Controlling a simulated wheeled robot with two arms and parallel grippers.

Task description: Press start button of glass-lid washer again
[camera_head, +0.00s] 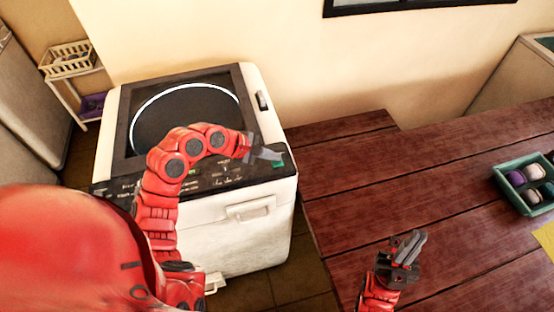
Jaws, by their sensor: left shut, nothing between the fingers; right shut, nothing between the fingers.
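The glass-lid washer (246,88) stands at the left of the middle, white with a dark round-windowed lid (188,108) that is closed. Its dark control panel (225,180) runs along the front top edge, with small buttons and a green patch (278,162) near its right end. My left gripper (276,155) is shut and empty, over the right end of the panel close to the green patch. I cannot tell whether its tip touches the panel. My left arm hides part of the panel and lid. My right gripper (418,242) is shut and empty above the wooden table.
The reddish wooden table (350,190) fills the right side, mostly bare. A teal tray (503,184) with several small items and a yellow sheet (545,238) lie at its right. A rack with a basket (68,58) stands at the back left. The wall is behind the washer.

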